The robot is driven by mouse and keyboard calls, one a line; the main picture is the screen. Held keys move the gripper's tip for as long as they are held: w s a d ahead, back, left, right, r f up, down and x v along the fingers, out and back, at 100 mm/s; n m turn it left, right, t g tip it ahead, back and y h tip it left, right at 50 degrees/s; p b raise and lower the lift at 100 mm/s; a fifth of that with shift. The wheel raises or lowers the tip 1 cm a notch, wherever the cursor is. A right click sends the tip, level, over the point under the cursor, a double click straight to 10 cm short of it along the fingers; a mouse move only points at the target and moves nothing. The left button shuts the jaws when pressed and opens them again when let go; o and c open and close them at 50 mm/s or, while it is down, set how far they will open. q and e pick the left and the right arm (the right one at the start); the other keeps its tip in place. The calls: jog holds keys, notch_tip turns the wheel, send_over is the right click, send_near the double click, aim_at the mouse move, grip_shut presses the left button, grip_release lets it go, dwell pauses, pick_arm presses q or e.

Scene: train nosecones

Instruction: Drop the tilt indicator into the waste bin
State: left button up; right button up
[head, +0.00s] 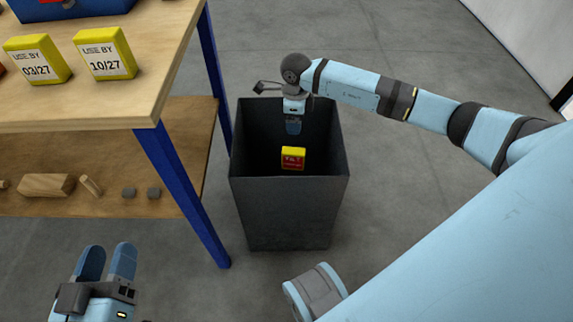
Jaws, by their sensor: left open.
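The tilt indicator (293,158) is a small box with a yellow top and a red front with pale lettering. It shows inside the opening of the dark grey waste bin (285,215), below my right gripper (293,128). A small gap shows between the fingertips and the indicator. Whether it rests on anything is hidden by the bin's front wall. My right gripper points down into the bin from above the back rim; its fingers overlap in this view, so their opening is unclear. My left gripper (107,256) is open and empty at the bottom left.
A wooden workbench (90,112) with blue legs stands left of the bin. Two yellow boxes marked USE BY 03/27 (38,61) and 10/27 (105,54) stand on it. Its lower shelf (120,152) holds wooden pieces and small grey blocks. Floor right of the bin is clear.

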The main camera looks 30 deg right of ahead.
jog(key=shift+r, duration=0.1)
pick_arm(q)
notch_tip(320, 180, up, 6)
jog(key=t+p, duration=0.2)
jog(key=p, duration=0.2)
jog(key=shift+s+a+r+n+t, duration=0.2)
jog(key=shift+a+r+n+t, duration=0.1)
jog(key=shift+t, duration=0.1)
pick_arm(e)
notch_tip(320, 180, up, 14)
jog(key=shift+f, duration=0.2)
pick_arm(q)
jog(key=shift+f, duration=0.1)
